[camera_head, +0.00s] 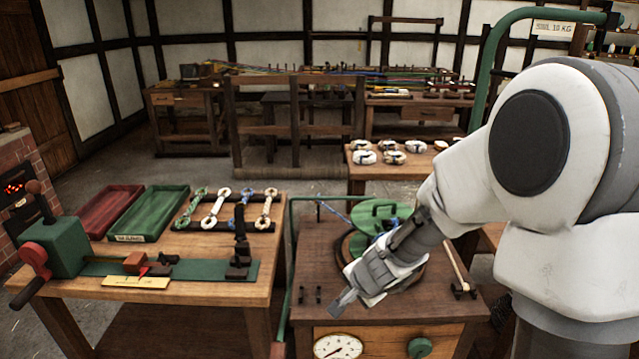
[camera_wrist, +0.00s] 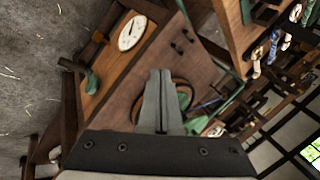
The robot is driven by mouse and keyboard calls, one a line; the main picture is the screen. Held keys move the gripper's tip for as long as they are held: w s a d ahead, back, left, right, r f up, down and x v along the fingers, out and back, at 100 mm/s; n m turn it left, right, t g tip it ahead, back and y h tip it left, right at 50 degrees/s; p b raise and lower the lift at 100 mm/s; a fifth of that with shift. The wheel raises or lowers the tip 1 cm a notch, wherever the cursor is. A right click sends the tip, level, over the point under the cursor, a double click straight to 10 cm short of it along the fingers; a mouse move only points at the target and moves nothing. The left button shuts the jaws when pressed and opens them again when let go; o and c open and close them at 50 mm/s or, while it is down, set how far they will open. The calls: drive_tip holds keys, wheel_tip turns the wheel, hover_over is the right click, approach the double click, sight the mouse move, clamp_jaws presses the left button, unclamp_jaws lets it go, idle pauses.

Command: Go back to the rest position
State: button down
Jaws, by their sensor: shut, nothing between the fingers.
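My gripper (camera_head: 344,300) is shut and empty. In the head view it hangs above the front of a wooden cabinet (camera_head: 325,240), pointing down and to the left. In the wrist view the fingers (camera_wrist: 158,85) lie together in front of the cabinet top (camera_wrist: 195,70). A green round lid or disc (camera_head: 380,214) sits on the cabinet behind my gripper and is partly hidden by my wrist.
The cabinet front has a white dial (camera_head: 338,346) and a green knob (camera_head: 420,347). A bench at left carries a green tray (camera_head: 150,212), a red tray (camera_head: 108,211), looped ropes (camera_head: 214,207) and a green clamping device (camera_head: 62,246). Coils (camera_head: 391,157) lie on a table behind.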

drive_tip(key=s+r+n+p, duration=0.1)
drive_tip(key=s+r+n, duration=0.25)
drive_tip(key=r, duration=0.45)
drive_tip(key=s+r+n+p, duration=0.1)
drive_tip(key=s+r+n, duration=0.25)
drive_tip(key=r, duration=0.45)
drive_tip(key=s+d+r+n+h+p, duration=0.1)
drive_tip(key=s+d+r, duration=0.3)
drive_tip(key=s, duration=0.4)
drive_tip(key=s+d+r+n+h+p, duration=0.1)
drive_tip(key=s+d+r, duration=0.3)
drive_tip(key=s, duration=0.4)
drive_tip(key=shift+r+n+p, duration=0.15)
drive_tip(key=shift+n+p, duration=0.3)
drive_tip(key=shift+n, duration=0.15)
